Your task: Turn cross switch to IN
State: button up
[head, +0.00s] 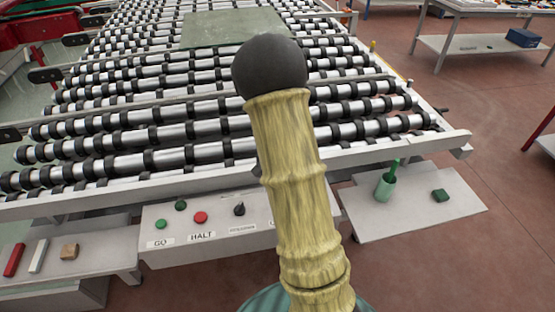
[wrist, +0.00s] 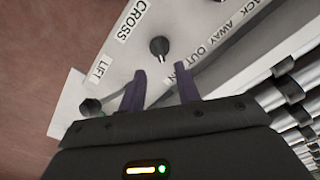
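In the wrist view a pale control panel (wrist: 117,62) carries a black knob (wrist: 159,46) close to the label CROSS (wrist: 132,20), with the words IN and OUT to its lower right.
A second dark knob (wrist: 90,105) sits near the LIFT label, left of my fingers. In the head view GO (head: 160,224) and HALT (head: 200,217) buttons and another black knob (head: 239,209) are left of my arm. The roller bed (head: 200,130) rises behind the panel.

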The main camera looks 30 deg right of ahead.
notch_tip(320, 180, up, 10)
jog(key=shift+f+b, duration=0.2)
jog(key=shift+b, duration=0.1)
dwell(0.3)
jog(key=s+a+n+t, duration=0.2)
jog(key=s+a+n, duration=0.8)
jog(key=s+a, duration=0.2)
jog(key=shift+s+a+f+t, duration=0.3)
jog(key=shift+a, duration=0.55)
jog(key=shift+w, duration=0.1)
